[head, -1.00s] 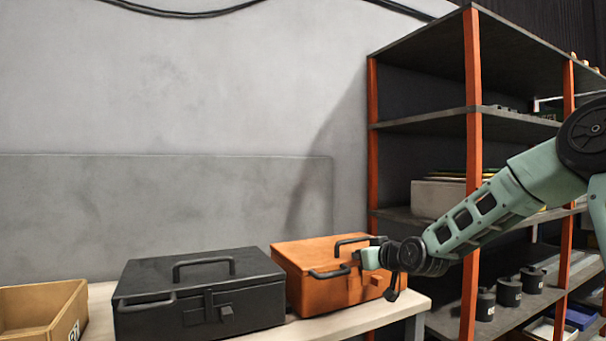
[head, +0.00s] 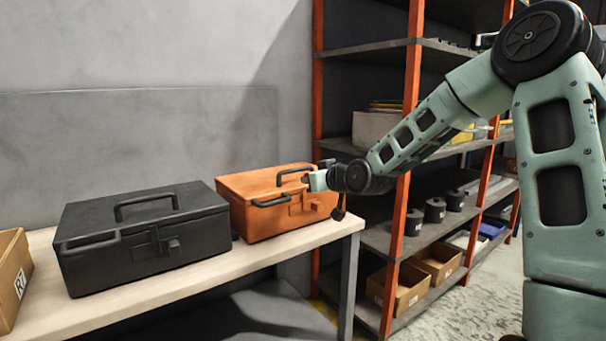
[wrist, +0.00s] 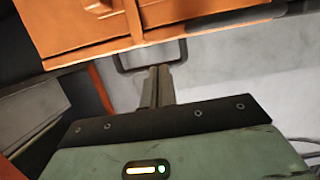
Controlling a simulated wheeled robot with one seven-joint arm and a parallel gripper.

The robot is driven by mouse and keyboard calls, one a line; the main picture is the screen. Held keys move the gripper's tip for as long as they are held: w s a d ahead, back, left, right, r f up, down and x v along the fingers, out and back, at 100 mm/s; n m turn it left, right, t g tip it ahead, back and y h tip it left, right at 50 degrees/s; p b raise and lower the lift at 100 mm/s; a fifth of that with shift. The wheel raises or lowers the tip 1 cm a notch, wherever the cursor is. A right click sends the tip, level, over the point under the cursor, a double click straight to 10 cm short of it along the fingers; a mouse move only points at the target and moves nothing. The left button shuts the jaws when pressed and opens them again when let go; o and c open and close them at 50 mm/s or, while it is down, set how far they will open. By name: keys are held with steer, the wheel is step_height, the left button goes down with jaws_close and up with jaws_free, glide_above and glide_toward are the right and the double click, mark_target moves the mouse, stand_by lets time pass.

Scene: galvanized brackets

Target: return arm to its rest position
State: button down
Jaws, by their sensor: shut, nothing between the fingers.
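My gripper (wrist: 160,84) is shut and empty, its two fingers together in the wrist view. In the head view the end of my arm is in front of the right part of the orange toolbox (head: 246,216), near its front handle and latch; whether it touches cannot be told. The orange toolbox also fills the top of the wrist view (wrist: 85,30). It appears closed and stands on the light bench top (head: 205,282). My arm reaches in from the right, bent at the elbow.
A black toolbox (head: 92,258) stands left of the orange one, with a cardboard bin (head: 14,280) at the far left. A shelf rack with orange posts (head: 412,110) stands behind my arm, holding black canisters (head: 435,210) and cardboard bins (head: 438,262). Floor shows at the lower right.

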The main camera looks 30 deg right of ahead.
steer(key=s+f, duration=0.1)
steer(key=s, duration=0.4)
steer(key=shift+s+d+f, duration=0.2)
steer(key=shift+s+f, duration=0.15)
steer(key=shift+s, duration=0.05)
steer(key=shift+a, duration=0.1)
